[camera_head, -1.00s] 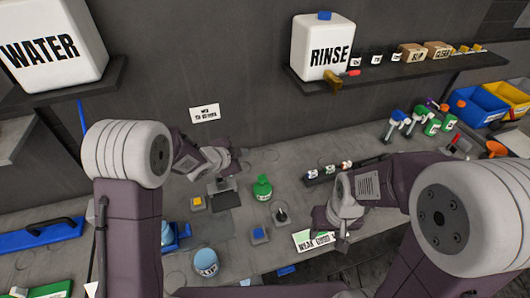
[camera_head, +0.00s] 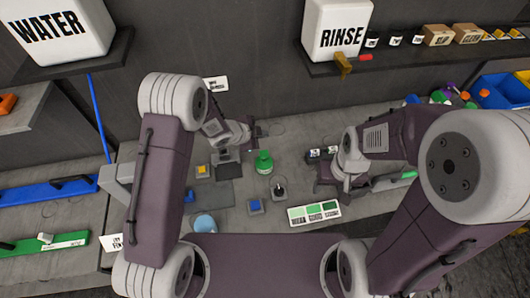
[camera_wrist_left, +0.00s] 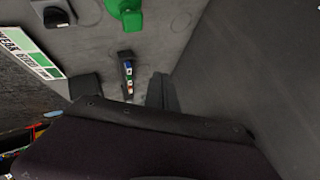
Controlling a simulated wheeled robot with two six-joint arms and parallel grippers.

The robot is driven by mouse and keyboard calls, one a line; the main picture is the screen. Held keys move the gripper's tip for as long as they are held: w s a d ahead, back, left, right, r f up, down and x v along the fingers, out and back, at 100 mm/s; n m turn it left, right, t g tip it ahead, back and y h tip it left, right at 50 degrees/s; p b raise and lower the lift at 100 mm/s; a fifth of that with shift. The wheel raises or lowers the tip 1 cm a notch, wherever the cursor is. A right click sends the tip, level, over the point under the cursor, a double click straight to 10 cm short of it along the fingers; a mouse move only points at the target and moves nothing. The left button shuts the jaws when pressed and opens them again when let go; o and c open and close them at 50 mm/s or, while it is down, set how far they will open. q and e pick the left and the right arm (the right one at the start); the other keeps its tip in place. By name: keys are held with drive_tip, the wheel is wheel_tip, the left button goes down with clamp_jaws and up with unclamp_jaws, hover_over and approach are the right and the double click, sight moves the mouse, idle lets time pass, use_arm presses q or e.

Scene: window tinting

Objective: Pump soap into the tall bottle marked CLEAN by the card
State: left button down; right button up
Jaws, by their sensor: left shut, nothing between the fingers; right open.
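A green bottle (camera_head: 264,162) stands mid-bench; it also shows in the left wrist view (camera_wrist_left: 127,12). A small dark item with a thin upright top (camera_head: 279,191) stands in front of it; I cannot tell whether it is the soap pump. The card with green patches (camera_head: 314,213) lies at the bench's front; it also shows in the left wrist view (camera_wrist_left: 30,52). I cannot make out a tall bottle marked CLEAN. My left gripper (camera_head: 258,131) is shut and empty, behind the green bottle. My right gripper (camera_head: 346,190) is open, above and behind the card, its fingers partly hidden.
A yellow-topped block (camera_head: 202,171) and a blue-topped block (camera_head: 254,206) sit near a dark mat (camera_head: 212,193). A small rack (camera_head: 318,154) is beside my right wrist. A round light-blue item (camera_head: 204,225) is at the front. The RINSE container (camera_head: 338,30) stands on the shelf.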

sight(262, 155)
use_arm(q)
wheel_tip(262, 155, down, 8)
drive_tip(key=b, duration=0.6)
drive_tip(key=shift+s+a+b, duration=0.1)
drive_tip(key=shift+b, duration=0.3)
drive_tip(key=shift+f, duration=0.2)
drive_tip(key=shift+a+f+b, duration=0.1)
drive_tip(key=shift+b, duration=0.2)
drive_tip(key=shift+s, duration=0.1)
idle(0.7)
drive_tip(key=shift+f+b, duration=0.35)
